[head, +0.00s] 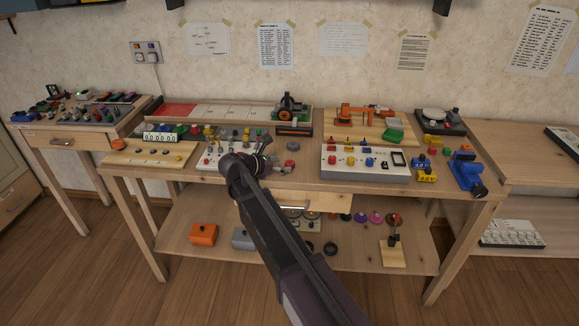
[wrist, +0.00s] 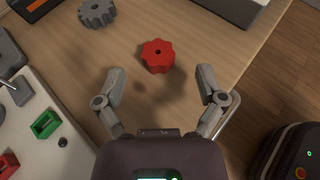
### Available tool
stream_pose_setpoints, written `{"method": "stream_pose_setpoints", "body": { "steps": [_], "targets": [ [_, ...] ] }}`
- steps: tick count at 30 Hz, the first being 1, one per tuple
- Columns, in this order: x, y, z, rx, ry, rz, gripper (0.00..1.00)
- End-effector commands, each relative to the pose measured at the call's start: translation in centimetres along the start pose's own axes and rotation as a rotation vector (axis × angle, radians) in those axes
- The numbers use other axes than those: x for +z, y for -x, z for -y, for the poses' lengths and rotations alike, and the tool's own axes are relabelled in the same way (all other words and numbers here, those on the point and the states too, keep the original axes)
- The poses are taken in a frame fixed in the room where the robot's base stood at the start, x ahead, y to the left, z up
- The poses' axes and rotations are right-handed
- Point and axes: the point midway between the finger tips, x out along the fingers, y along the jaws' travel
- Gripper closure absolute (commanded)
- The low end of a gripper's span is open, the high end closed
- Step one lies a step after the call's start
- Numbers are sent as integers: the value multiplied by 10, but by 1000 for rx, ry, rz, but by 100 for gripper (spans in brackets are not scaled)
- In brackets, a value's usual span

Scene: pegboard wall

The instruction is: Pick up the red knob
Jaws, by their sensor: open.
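The red knob (wrist: 158,55), a lobed disc with a small dark centre hole, lies flat on the wooden tabletop in the wrist view. In the head view the red knob (head: 289,164) shows small, just right of my gripper (head: 273,163). In the wrist view my gripper (wrist: 160,88) is open and empty, its two fingers spread wide. The knob lies beyond the fingertips, between their lines, and is apart from both. A soft shadow falls on the table between the fingers. My arm hides part of the table in the head view.
A grey gear (wrist: 97,13) lies to the upper left of the knob. A white panel (wrist: 66,120) with a green switch (wrist: 45,124) is left of my gripper. The table's front edge and the floor (wrist: 285,75) are to the right. Another panel (head: 365,176) stands right of the knob.

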Motion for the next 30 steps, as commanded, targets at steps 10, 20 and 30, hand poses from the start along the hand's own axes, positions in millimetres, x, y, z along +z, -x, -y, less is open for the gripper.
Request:
{"method": "stream_pose_setpoints", "body": {
  "steps": [10, 20, 30],
  "targets": [
    [0, -32, -2, 0, 1, 0, 11],
    [1, -32, -2, 1, 1, 0, 11],
    [1, -32, -2, 0, 0, 0, 43]
  ]
}}
